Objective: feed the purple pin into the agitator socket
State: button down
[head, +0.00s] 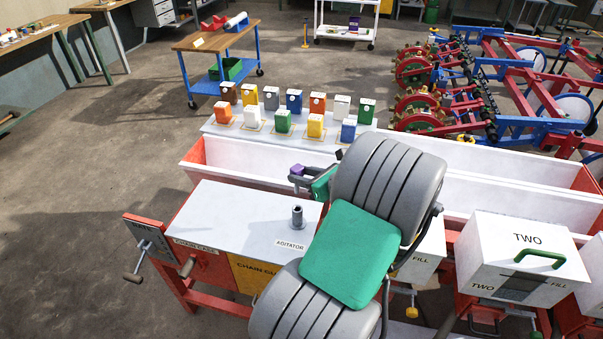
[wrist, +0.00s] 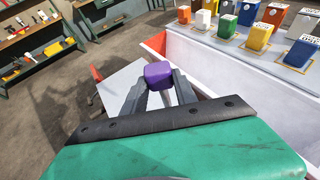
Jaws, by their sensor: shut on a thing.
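The purple pin (head: 297,170) is held at the tip of my gripper (head: 303,179), above the back edge of the agitator's white top. In the wrist view the purple pin (wrist: 158,75) shows as a purple block between the two dark fingers of my gripper (wrist: 159,88), which are shut on it. Its lower part is hidden. The agitator socket (head: 297,215) is a short grey upright tube on the white top, beside the label AGITATOR. The pin is apart from the socket, higher and farther back in the head view.
A long white trough (head: 240,160) with red ends lies behind the agitator box. Several coloured canisters (head: 283,121) stand on a white shelf behind it. A white box marked TWO (head: 525,250) stands at the right. The white top (head: 235,220) is clear left of the socket.

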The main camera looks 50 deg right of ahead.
notch_tip(320, 180, down, 6)
jog(key=b, duration=0.3)
jog(key=shift+r, duration=0.15)
jog(key=shift+p, duration=1.35)
dwell(1.0)
dwell(0.3)
jog(key=shift+f+b, duration=0.3)
jog(key=shift+f, duration=0.1)
jog(key=shift+f+b, duration=1)
jog(key=shift+f, duration=0.9)
jog(key=shift+a+f, duration=0.1)
jog(key=shift+f, duration=0.1)
